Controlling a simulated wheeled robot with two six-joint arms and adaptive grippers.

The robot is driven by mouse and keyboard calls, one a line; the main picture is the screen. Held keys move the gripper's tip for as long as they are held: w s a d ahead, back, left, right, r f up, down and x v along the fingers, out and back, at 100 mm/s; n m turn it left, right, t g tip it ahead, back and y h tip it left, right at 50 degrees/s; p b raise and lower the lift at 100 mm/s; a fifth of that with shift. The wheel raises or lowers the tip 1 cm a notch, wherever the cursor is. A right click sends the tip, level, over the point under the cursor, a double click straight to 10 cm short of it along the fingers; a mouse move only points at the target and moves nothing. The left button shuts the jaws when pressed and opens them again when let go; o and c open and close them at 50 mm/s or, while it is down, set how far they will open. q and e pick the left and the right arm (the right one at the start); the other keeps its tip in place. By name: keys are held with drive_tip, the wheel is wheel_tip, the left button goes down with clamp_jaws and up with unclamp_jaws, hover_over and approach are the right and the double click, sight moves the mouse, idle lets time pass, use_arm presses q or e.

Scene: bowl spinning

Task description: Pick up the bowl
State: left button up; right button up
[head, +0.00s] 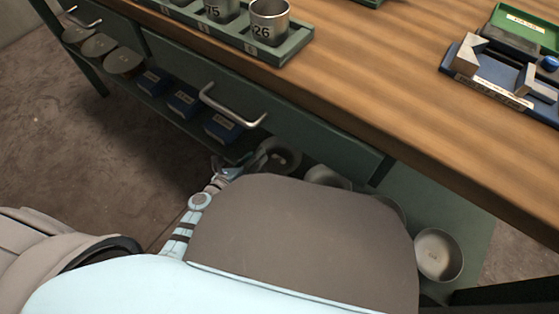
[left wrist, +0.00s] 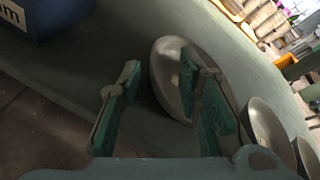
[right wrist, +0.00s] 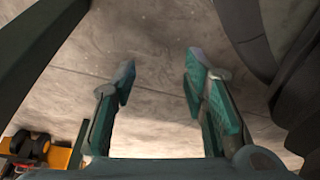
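A grey bowl (left wrist: 164,72) stands on the lower shelf, tilted in the left wrist view. My left gripper (left wrist: 160,66) is open in front of it. One finger overlaps the bowl's inside and the other is at its left, outside the rim; I cannot tell whether either touches. In the head view my left gripper (head: 230,173) is small, beside a dark round bowl (head: 278,156) under the drawer. More bowls, one (head: 325,177) in the middle and one (head: 438,256) at right, sit along the shelf. My right gripper (right wrist: 160,70) is open and empty over the floor.
The wooden workbench (head: 370,85) and its drawer handle (head: 232,106) are above the shelf. Blue boxes (head: 183,101) sit left of the bowls; one blue box (left wrist: 45,15) is close in the left wrist view. More bowls (left wrist: 268,132) stand to the right.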

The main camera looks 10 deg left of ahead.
sight(264, 147)
use_arm(q)
drive_tip(key=x, duration=0.1)
drive_tip(key=b+x, duration=0.1)
drive_tip(key=x, duration=0.1)
drive_tip(key=shift+a+f, duration=0.1)
drive_tip(key=shift+f, duration=0.15)
drive_tip(key=shift+w, duration=0.2)
drive_tip(key=shift+r, duration=0.1)
drive_tip(key=shift+c, duration=0.2)
use_arm(e)
drive_tip(key=shift+w+a+r, duration=0.15)
drive_tip(key=shift+w+r, duration=0.7)
use_arm(q)
clamp_jaws()
